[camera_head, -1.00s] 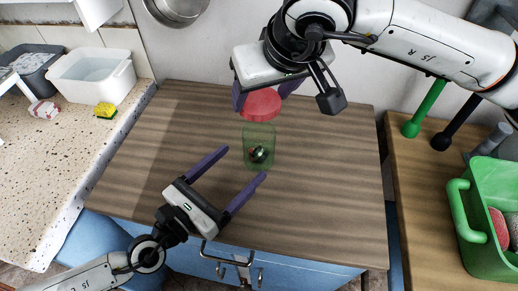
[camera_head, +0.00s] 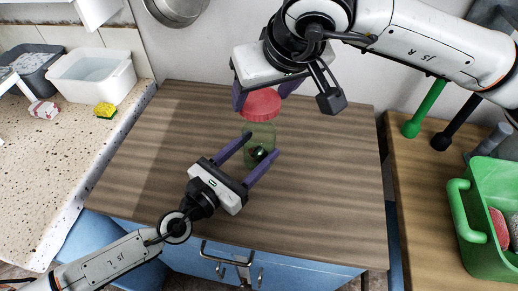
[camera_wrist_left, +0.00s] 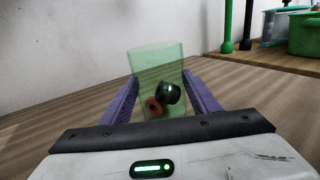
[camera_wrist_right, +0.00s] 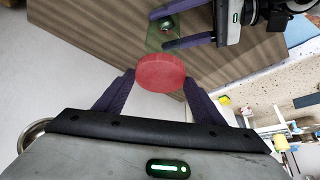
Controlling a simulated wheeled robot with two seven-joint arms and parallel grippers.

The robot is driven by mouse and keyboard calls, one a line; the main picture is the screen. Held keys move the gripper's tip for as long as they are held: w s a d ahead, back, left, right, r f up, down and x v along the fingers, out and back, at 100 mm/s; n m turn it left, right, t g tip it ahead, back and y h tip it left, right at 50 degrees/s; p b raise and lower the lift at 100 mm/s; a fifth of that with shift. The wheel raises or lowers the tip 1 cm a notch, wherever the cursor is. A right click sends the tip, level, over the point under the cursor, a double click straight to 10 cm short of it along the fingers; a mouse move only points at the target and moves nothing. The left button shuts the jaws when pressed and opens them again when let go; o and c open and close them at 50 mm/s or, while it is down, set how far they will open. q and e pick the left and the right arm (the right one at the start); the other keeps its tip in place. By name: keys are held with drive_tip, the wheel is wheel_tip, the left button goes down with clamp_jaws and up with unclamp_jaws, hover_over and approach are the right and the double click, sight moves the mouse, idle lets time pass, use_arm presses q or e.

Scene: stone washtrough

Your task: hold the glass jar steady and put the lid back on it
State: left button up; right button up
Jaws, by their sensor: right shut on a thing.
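The green see-through glass jar (camera_head: 260,137) stands upright on the wooden worktop, with small dark and reddish items inside; it also shows in the left wrist view (camera_wrist_left: 158,65). My left gripper (camera_head: 262,146) is open, with its purple fingers on either side of the jar; contact is not clear. My right gripper (camera_head: 264,94) is shut on the red round lid (camera_head: 263,102), which it holds above the jar. In the right wrist view the lid (camera_wrist_right: 160,73) sits level between the fingertips, with the jar (camera_wrist_right: 163,35) beyond it.
The wooden worktop (camera_head: 330,200) is clear around the jar. At left a speckled counter (camera_head: 60,170) bears a white tub (camera_head: 92,80) and a yellow sponge (camera_head: 105,110). At right stands a green basket (camera_head: 480,255) on another wooden surface.

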sight(266, 110)
use_arm(q)
drive_tip(key=c, duration=0.7)
drive_tip(key=shift+c, duration=0.2)
use_arm(e)
drive_tip(key=shift+f, duration=2.5)
drive_tip(key=shift+f, duration=0.9)
drive_tip(key=shift+f, duration=0.6)
